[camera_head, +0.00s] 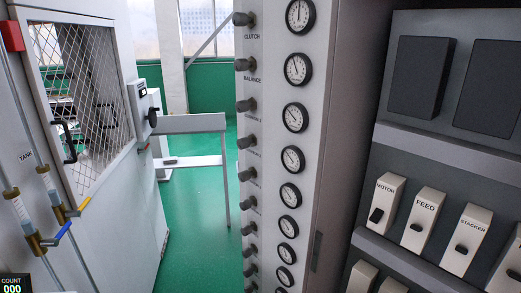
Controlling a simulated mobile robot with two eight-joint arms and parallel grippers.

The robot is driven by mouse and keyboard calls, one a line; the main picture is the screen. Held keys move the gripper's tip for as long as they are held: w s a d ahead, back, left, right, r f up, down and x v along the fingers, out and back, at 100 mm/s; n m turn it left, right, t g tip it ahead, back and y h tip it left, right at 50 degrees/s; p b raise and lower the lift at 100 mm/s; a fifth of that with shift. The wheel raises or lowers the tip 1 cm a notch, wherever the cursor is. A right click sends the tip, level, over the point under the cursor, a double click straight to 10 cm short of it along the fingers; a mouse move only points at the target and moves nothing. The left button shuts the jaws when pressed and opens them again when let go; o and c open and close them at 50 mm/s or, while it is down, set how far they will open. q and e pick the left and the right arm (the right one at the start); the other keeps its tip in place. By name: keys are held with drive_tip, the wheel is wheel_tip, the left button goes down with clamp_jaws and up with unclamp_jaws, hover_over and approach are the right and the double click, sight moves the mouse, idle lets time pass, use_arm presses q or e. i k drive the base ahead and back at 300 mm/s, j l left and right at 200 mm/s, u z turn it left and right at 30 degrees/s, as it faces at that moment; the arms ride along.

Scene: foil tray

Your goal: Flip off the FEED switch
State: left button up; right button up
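The FEED switch (424,218) is a cream block with a short dark toggle (416,227) on its front, in the right part of the head view. It sits between the MOTOR switch (388,200) on its left and the STACKER switch (466,241) on its right. The FEED toggle looks like a short stub, much like the STACKER one, while the MOTOR toggle looks longer and points down to the left. I cannot tell for sure which position the FEED toggle is in. Neither of my grippers is in view.
The switches are on a grey panel (450,156) with two dark squares (421,75) above. Left of it stands a tall cabinet with a column of dials (292,117) and knobs. A mesh-windowed door (90,75) is at left. Green floor (200,230) lies open between.

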sight(415, 227)
drive_tip(key=z, duration=1.35)
